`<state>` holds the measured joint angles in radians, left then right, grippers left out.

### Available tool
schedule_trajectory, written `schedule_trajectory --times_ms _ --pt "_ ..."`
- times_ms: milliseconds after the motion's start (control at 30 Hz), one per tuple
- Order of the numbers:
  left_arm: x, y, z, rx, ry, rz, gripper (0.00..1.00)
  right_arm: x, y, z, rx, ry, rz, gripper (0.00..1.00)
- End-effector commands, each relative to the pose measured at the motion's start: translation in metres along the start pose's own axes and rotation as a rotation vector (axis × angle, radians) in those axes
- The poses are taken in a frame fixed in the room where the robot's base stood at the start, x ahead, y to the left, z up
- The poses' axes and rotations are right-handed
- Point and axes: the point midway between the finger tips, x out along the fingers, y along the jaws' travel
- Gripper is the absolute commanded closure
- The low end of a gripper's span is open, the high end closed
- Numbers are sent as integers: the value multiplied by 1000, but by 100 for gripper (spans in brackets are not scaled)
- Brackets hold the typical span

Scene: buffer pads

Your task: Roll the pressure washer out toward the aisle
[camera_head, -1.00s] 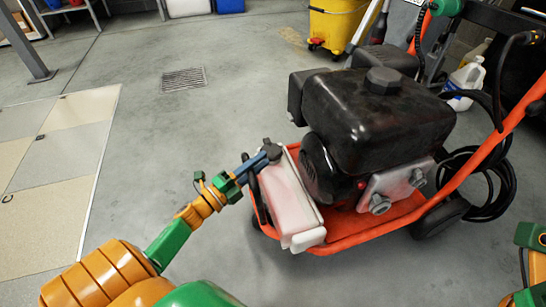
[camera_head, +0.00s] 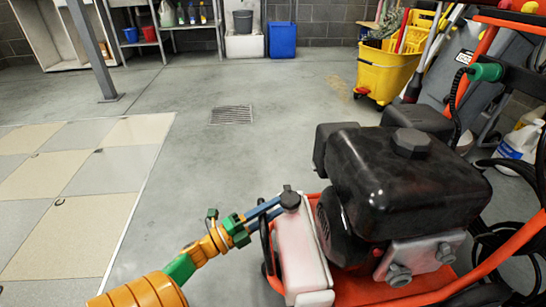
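The pressure washer (camera_head: 405,190) stands on the floor at the lower right, with a black engine, an orange frame (camera_head: 375,290) and a white tank (camera_head: 302,250) at its front left. My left gripper (camera_head: 275,206) reaches in from the lower left. Its blue fingers are at the dark cap (camera_head: 290,200) on top of the tank, by a black loop. Whether they are closed on the cap is too small to tell. A green grip-like piece (camera_head: 487,72) with a coiled black cable shows by the washer's upright handle. My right gripper is out of view.
A yellow mop bucket (camera_head: 388,72) stands behind the washer, with white jugs (camera_head: 520,140) at the right. A blue bin (camera_head: 282,40) and shelving (camera_head: 185,28) line the back wall. Bare floor around a drain grate (camera_head: 232,114) and the tiled area (camera_head: 75,175) at left are clear.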

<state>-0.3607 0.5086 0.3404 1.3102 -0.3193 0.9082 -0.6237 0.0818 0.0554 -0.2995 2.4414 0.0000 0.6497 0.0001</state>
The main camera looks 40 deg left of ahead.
Motion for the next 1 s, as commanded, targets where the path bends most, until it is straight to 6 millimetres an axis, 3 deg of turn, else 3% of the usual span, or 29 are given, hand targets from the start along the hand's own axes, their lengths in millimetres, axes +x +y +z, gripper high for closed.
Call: schedule_trajectory --times_ms 367,700,1000 --pt "-4 1 -2 -2 4 4 43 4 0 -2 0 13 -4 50" --pt "-66 1 -1 -2 2 5 43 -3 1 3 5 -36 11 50" --pt "-72 1 -1 -1 3 2 43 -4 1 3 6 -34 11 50"
